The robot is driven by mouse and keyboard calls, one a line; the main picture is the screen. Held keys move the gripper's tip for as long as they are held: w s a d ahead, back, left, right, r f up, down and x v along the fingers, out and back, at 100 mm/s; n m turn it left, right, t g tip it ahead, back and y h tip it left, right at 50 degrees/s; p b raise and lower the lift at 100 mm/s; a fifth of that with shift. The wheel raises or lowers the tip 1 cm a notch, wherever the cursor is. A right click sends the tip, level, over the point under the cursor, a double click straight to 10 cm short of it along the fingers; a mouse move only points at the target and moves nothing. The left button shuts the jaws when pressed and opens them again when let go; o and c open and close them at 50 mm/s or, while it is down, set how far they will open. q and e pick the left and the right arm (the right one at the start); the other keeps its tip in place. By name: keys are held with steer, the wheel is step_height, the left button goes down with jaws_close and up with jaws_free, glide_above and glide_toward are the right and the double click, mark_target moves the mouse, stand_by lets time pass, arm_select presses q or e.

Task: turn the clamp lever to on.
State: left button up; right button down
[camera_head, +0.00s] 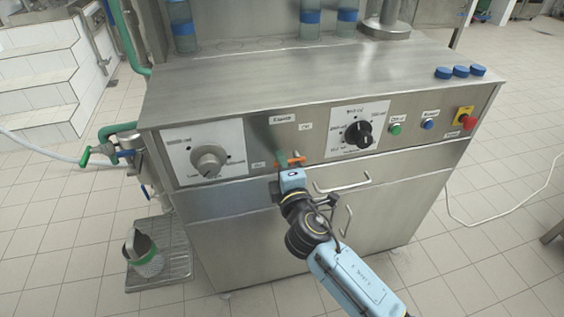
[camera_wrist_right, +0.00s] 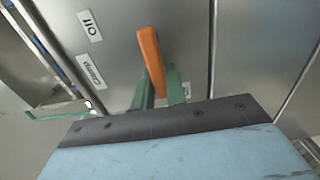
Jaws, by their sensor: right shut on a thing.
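The clamp lever (camera_head: 295,161) is orange and sits on the machine's front panel, below the label "Clamp" (camera_head: 282,119). It lies roughly level in the head view, with its free end to the right. A label that seems to read "On" (camera_head: 306,126) is above it, and a small "Off" label (camera_head: 258,164) is to its left. My right gripper (camera_head: 281,160) is at the lever. In the right wrist view its green fingers (camera_wrist_right: 163,90) are shut on the orange lever (camera_wrist_right: 151,55), one on each side. My left gripper is out of view.
A grey knob (camera_head: 209,160) is to the left and a black knob (camera_head: 359,134) to the right. Green and blue buttons and a red emergency stop (camera_head: 470,123) are further right. Door handles (camera_head: 342,184) stick out below the lever. Blue caps (camera_head: 461,71) lie on top.

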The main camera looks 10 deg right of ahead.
steer(key=c, duration=1.4)
jaws_free()
steer(key=shift+c, duration=0.2)
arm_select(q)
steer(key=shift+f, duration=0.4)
arm_select(e)
steer(key=s, duration=1.3)
steer(key=shift+s+d, duration=0.2)
steer(key=shift+d, duration=0.05)
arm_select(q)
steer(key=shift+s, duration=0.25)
